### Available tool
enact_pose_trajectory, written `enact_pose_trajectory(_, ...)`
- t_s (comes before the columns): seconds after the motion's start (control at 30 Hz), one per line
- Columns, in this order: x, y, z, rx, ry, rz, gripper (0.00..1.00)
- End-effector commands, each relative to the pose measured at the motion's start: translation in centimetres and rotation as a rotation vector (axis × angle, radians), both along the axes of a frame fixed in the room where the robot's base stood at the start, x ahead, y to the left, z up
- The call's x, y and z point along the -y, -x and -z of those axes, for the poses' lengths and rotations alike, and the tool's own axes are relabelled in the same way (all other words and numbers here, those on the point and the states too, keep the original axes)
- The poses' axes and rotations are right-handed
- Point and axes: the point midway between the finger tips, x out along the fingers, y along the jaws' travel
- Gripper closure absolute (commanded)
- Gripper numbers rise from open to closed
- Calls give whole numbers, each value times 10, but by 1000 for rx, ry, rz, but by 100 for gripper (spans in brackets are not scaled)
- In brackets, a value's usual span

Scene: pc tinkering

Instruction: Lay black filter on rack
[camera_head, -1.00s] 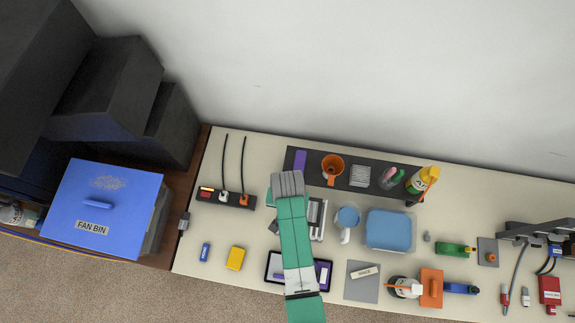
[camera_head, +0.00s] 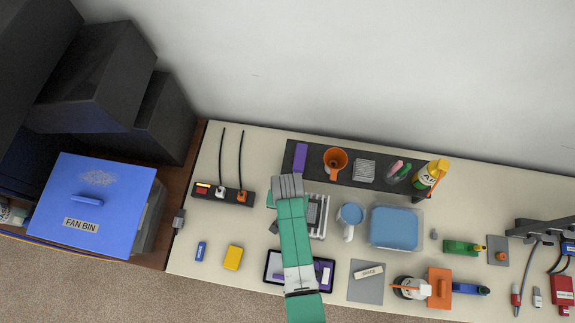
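A pale slatted rack (camera_head: 319,230) stands on the bench just right of my green arm, and the arm covers its left side. A dark patch shows on the upper part of the rack; I cannot tell whether it is the black filter. My arm reaches in from the bottom edge, and its grey end (camera_head: 287,187) lies over the front edge of the black mat. My gripper's fingers are hidden beneath the arm, so whether they hold anything is not visible. A small dark shape shows left of the arm, too small to identify.
A power strip (camera_head: 209,193) lies left. A dark-framed tray (camera_head: 325,273) lies in front.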

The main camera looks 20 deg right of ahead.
Motion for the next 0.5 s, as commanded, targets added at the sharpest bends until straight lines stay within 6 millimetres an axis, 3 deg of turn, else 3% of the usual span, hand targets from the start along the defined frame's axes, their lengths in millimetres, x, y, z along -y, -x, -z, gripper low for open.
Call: enact_pose_trajectory(0.5,0,0,7,0,0,0,100)
